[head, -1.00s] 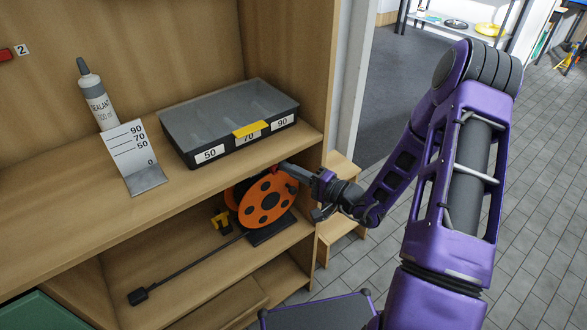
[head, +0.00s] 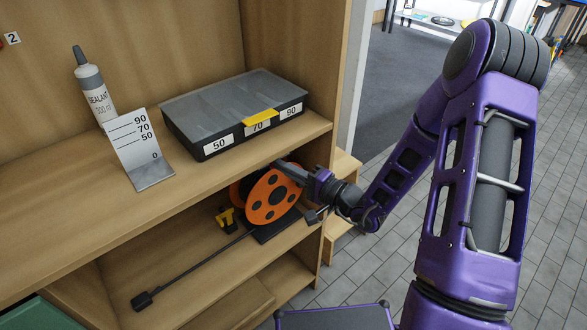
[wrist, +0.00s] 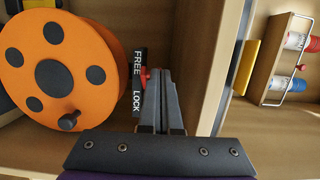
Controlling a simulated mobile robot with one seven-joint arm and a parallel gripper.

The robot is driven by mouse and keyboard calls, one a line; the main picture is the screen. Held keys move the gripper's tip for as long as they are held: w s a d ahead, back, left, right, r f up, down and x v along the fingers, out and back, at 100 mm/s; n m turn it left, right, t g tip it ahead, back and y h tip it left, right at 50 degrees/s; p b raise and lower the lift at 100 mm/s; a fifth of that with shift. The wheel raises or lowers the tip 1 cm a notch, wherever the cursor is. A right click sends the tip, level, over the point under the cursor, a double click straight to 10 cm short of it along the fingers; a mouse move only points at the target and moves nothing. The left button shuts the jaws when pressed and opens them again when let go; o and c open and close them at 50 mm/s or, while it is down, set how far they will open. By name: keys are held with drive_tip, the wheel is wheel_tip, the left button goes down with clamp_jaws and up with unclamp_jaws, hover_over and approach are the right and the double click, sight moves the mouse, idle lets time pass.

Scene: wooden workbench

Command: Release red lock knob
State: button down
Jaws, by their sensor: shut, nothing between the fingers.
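An orange cable reel (head: 268,199) with dark holes stands on the shelf below the worktop. In the wrist view the reel (wrist: 60,70) fills the left side, with a black crank knob on its face. A black label strip (wrist: 138,82) beside it reads FREE at the top and LOCK at the bottom. A small piece of the red lock knob (wrist: 145,74) shows next to the strip, between the two words and nearer FREE. My gripper (wrist: 160,73) is shut and empty, its fingertips right beside the red knob and partly hiding it; contact is unclear. In the head view my gripper (head: 280,166) reaches in at the reel's upper right.
A grey organiser case (head: 235,105) with a yellow latch sits on the worktop above the reel, near my gripper. The cabinet's side wall (head: 338,120) is close to my arm. A yellow-black item (head: 228,218) and a dark rod (head: 195,268) lie left of the reel.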

drive_tip(key=a, duration=0.3)
drive_tip(key=shift+s+a, duration=0.15)
drive_tip(key=shift+a, duration=0.1)
drive_tip(key=shift+d, duration=0.1)
idle(1.4)
